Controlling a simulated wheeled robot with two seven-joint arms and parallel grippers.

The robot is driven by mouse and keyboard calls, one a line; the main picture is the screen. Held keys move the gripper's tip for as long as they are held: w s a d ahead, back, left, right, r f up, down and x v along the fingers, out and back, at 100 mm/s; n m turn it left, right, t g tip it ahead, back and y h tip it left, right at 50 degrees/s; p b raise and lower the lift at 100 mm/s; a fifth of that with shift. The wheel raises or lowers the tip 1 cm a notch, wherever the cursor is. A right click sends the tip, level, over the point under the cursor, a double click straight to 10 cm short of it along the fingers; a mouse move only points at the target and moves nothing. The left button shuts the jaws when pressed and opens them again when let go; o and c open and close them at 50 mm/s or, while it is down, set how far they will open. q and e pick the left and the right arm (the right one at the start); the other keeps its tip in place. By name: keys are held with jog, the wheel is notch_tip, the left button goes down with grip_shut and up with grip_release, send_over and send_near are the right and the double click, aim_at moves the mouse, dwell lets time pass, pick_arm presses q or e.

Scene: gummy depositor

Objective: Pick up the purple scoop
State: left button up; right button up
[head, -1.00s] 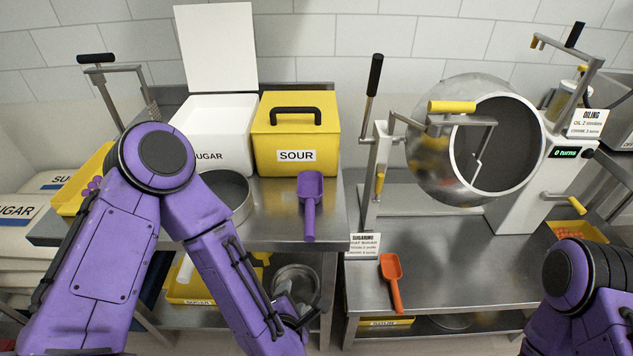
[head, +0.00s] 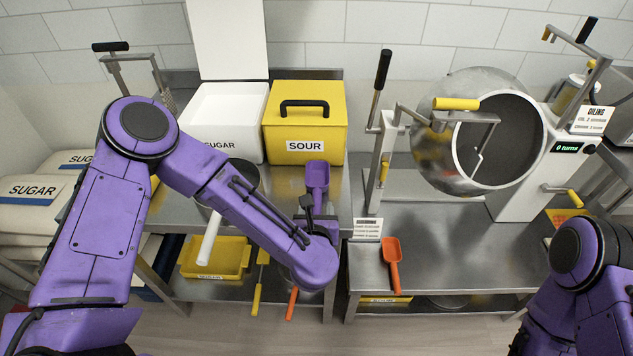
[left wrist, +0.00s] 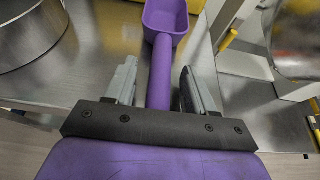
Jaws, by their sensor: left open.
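The purple scoop (head: 317,174) lies on the left steel table in front of the yellow SOUR bin, its bowl toward the bin and its handle toward me. In the left wrist view the scoop (left wrist: 165,22) shows its bowl at the top and its handle running down between my fingers. My left gripper (left wrist: 158,80) is open, with one finger on each side of the handle and a gap on both sides. In the head view my left gripper (head: 311,204) is at the handle end, which my wrist partly hides. My right gripper is out of view.
The yellow SOUR bin (head: 304,149) and white SUGAR bin (head: 243,150) stand behind the scoop. A round metal pan (head: 247,173) is to the left, partly behind my arm. An orange scoop (head: 393,262) lies on the lower right table. A drum machine (head: 461,160) stands at right.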

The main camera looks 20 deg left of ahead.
pick_arm(q)
grip_shut()
jog(key=shift+r, duration=0.1)
jog(key=shift+r+b, duration=0.35)
jog(key=shift+b, duration=0.05)
jog(key=s+d+r+b, duration=0.5)
jog(key=s+d+r, duration=0.1)
jog(key=s+r, duration=0.6)
jog(key=shift+s, duration=0.45)
jog(key=c, duration=0.6)
grip_release()
jog(key=shift+r, duration=0.1)
jog(key=c, duration=0.4)
grip_shut()
